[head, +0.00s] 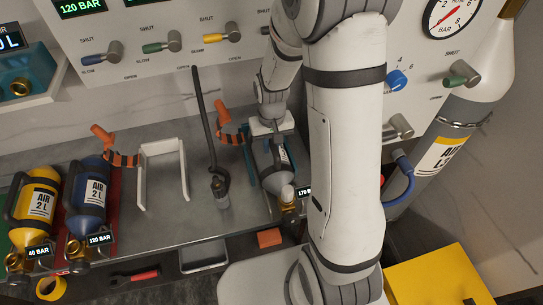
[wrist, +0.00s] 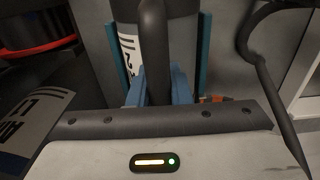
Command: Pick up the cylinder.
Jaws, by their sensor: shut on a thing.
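The grey cylinder (head: 274,180) with a white label and a brass valve lies in a blue cradle (head: 250,160) on the steel bench, right of centre. It also shows in the wrist view (wrist: 181,32), between the cradle's blue sides. My gripper (head: 270,138) is right over its far end. In the wrist view, my gripper's blue fingers (wrist: 157,88) are shut on the cylinder's dark bar-like handle (wrist: 153,40). A display by the valve reads about 170 bar, partly cut off by my arm. I cannot tell whether the cylinder is clear of the cradle.
A yellow cylinder (head: 36,205) and a blue cylinder (head: 88,200) lie at the left. A white frame (head: 142,178) and a dark hose with a fitting (head: 219,185) stand between. A valve panel (head: 150,20) stands behind.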

